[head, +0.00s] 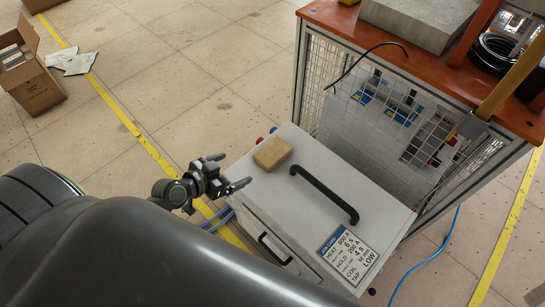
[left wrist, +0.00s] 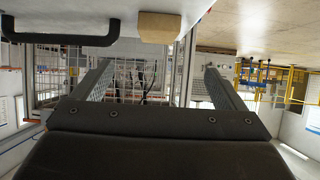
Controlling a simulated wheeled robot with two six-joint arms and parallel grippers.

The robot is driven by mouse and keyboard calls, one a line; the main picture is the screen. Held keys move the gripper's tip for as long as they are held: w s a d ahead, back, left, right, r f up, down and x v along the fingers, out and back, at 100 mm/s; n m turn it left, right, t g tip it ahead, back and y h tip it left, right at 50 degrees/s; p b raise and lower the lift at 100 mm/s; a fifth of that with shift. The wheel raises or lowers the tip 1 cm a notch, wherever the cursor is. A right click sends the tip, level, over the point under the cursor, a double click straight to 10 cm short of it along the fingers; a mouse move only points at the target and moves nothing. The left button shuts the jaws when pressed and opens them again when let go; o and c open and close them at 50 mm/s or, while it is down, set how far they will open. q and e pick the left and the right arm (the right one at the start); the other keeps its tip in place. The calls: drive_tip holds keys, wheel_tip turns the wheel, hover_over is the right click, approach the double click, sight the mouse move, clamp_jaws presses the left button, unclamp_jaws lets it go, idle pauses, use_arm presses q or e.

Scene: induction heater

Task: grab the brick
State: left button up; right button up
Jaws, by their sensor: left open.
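The tan brick (head: 272,153) lies on the light grey top of the heater cabinet (head: 288,200), near its back left edge. It also shows at the top of the left wrist view (left wrist: 160,26), where the scene appears upside down. My left gripper (head: 230,171) is open and empty, just left of the brick, with its fingers spread and pointing toward the cabinet. The brick is apart from both fingers and not between them. In the left wrist view both fingers (left wrist: 158,72) show wide apart. My right gripper is not in view.
A black bar handle (head: 324,194) stands up from the cabinet top, right of the brick. A caged bench with an orange top (head: 425,55) stands behind. Blue hoses (head: 222,215) run beside the cabinet. An open cardboard box (head: 36,88) sits on the floor at far left.

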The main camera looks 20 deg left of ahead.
use_arm(q)
approach(271, 152)
drive_tip(key=x, duration=0.4)
drive_tip(key=shift+s+f+b, duration=0.15)
drive_tip(key=shift+f+b, duration=0.05)
drive_tip(key=shift+b, duration=0.2)
drive_tip(key=shift+w+d+f, duration=0.2)
drive_tip(key=shift+w+f, duration=0.1)
drive_tip(key=shift+w, duration=0.35)
drive_tip(key=x, duration=0.3)
drive_tip(key=shift+w+d, duration=0.1)
drive_tip(key=shift+d, duration=0.05)
drive_tip(key=shift+w+f, duration=0.25)
drive_tip(key=shift+w, duration=0.15)
drive_tip(key=shift+d, duration=0.1)
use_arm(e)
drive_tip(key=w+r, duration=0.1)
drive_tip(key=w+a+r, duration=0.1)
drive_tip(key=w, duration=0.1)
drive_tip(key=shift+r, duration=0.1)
use_arm(q)
drive_tip(key=c, duration=1.1)
drive_tip(key=shift+c, duration=0.6)
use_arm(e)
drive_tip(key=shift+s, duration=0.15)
use_arm(q)
drive_tip(key=shift+r, duration=0.2)
